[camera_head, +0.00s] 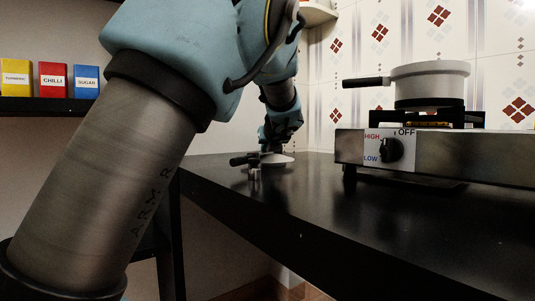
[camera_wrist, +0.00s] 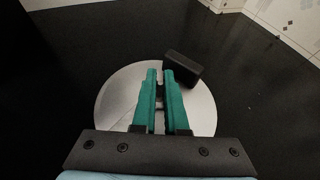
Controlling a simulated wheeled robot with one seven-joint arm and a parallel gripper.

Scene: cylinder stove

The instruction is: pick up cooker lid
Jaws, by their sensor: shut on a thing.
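The cooker lid (camera_wrist: 115,99) is a light grey disc on the dark counter in the wrist view, with a black handle (camera_wrist: 184,69) at its upper right edge. In the head view the lid (camera_head: 282,159) is a thin pale disc beneath my gripper, with the black handle (camera_head: 240,160) to its left. My gripper (camera_wrist: 160,78) has green fingers, close together over the lid's middle. They are shut on the lid, at a small dark part between them. In the head view my gripper (camera_head: 268,150) is low over the counter. Whether the lid touches the counter cannot be told.
A white pot (camera_head: 430,86) with a black handle stands on the stove (camera_head: 465,151) at right. The stove knob (camera_head: 390,150) faces the front. The black counter (camera_head: 310,205) is clear in front. Spice boxes (camera_head: 52,79) stand on a shelf at left. A tiled wall (camera_head: 350,50) closes the back.

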